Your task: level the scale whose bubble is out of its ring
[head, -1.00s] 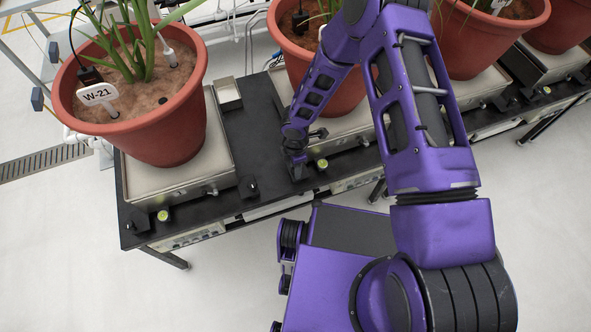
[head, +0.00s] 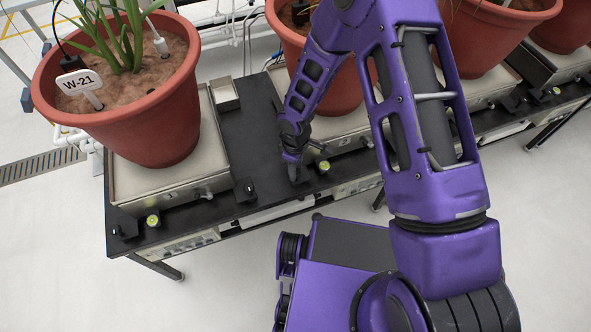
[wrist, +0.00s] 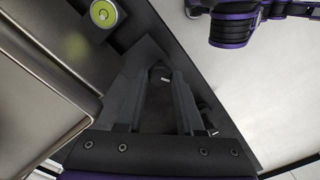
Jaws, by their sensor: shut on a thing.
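The middle scale (head: 341,128) carries a terracotta pot and has a yellow-green bubble level (head: 323,166) at its front corner. The level also shows at the top of the wrist view (wrist: 104,13); a small ring mark shows near its middle, but I cannot tell where the bubble sits. My gripper (head: 297,180) reaches down beside this level, at the scale's front left corner. In the wrist view its two fingers (wrist: 161,78) close on a small dark levelling knob (wrist: 160,73) with a white mark. The fingers hide most of the knob's sides.
The left scale (head: 170,187) holds the pot labelled W-21 (head: 135,132) and has its own bubble level (head: 152,221), too small to read. Black foot blocks stand at its front corners. More pots stand right.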

